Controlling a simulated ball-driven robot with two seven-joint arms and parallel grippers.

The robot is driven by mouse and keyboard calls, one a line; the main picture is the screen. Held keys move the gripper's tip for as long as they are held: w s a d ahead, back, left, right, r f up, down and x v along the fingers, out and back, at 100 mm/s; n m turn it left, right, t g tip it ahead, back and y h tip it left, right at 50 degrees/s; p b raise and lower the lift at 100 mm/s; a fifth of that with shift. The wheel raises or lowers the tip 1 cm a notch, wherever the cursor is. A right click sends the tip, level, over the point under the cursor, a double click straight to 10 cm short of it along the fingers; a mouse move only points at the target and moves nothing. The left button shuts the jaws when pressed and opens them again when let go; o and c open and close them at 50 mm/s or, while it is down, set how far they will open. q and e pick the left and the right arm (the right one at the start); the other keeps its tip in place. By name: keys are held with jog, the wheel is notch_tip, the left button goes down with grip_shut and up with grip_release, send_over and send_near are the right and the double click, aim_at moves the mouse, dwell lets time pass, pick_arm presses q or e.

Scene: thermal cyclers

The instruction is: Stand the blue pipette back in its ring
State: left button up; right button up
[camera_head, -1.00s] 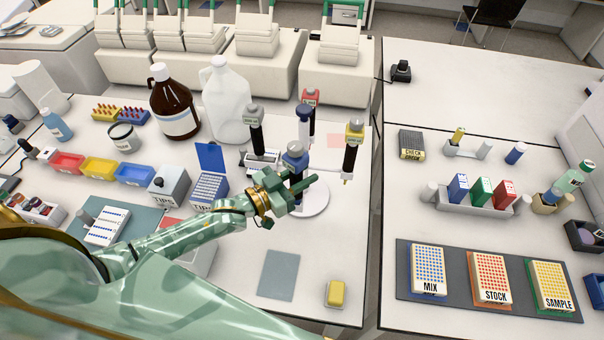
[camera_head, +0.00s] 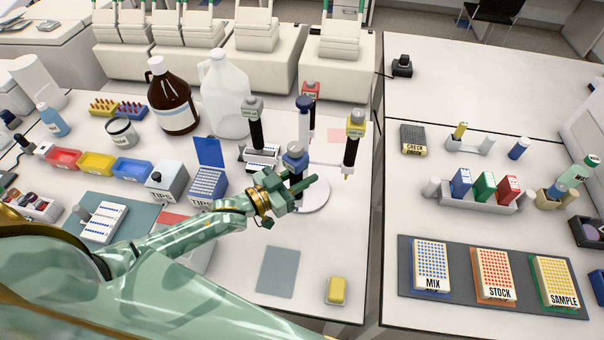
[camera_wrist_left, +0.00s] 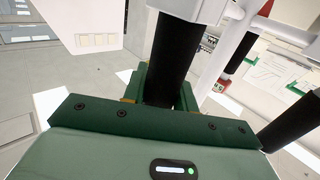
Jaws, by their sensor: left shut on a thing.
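My left gripper (camera_head: 290,192) is shut on the blue pipette (camera_head: 295,158), which stands roughly upright in front of the pipette stand (camera_head: 316,196). In the left wrist view, the pipette's dark shaft (camera_wrist_left: 175,55) passes between the green fingers (camera_wrist_left: 160,98). The stand has a white round base and a post with a dark blue knob (camera_head: 304,103). Grey (camera_head: 255,122), red (camera_head: 311,91) and yellow (camera_head: 352,140) pipettes hang around it. I cannot tell whether the blue pipette touches its ring. My right gripper is out of view.
A tip box with its blue lid open (camera_head: 207,186) stands left of the stand. A brown bottle (camera_head: 173,95) and a white jug (camera_head: 225,95) stand behind. A grey mat (camera_head: 277,272) and a yellow block (camera_head: 337,290) lie in front. A gap separates the right bench (camera_head: 440,205).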

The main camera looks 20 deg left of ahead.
pick_arm(q)
jog(key=shift+f, duration=0.1)
jog(key=o, duration=0.7)
jog(key=b+v, duration=0.1)
jog(key=v, duration=1.5)
jog(key=shift+s+a, duration=0.1)
jog(key=shift+a, duration=0.05)
